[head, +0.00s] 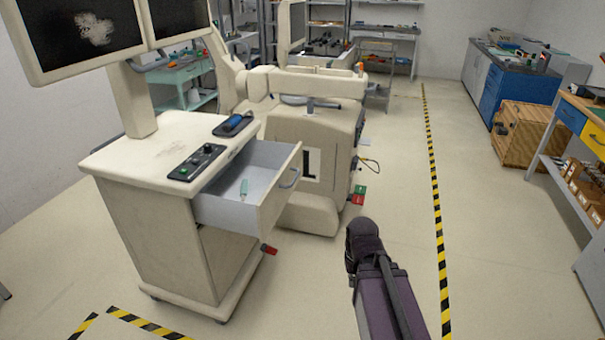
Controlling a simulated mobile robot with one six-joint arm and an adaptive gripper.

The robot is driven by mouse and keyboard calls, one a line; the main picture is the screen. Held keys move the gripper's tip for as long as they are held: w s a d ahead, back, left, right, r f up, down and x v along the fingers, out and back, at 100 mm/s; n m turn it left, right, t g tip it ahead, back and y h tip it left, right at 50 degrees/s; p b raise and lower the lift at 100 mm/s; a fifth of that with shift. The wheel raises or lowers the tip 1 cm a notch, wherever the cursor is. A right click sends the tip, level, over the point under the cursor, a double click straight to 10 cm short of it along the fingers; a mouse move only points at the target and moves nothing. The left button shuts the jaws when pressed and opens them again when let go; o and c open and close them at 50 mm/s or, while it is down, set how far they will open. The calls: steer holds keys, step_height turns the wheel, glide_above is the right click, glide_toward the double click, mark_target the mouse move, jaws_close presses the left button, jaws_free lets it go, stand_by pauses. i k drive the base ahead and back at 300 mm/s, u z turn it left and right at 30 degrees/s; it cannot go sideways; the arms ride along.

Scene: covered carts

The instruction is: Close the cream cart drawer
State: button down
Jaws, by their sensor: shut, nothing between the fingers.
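The cream cart (160,230) stands at the left in the head view. Its drawer (281,193) is pulled well out toward the right, with a grey handle (289,179) on its front panel.
A control box (197,162) and a blue-screened device (233,124) lie on the cart top, under monitors (80,35). A bulky cream machine (315,145) stands behind the drawer. Open floor (400,190) lies to its right, crossed by a yellow-black stripe (433,190).

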mark_target(274, 171)
steer(key=u, duration=0.05)
steer(key=i, duration=1)
steer(key=z, duration=0.05)
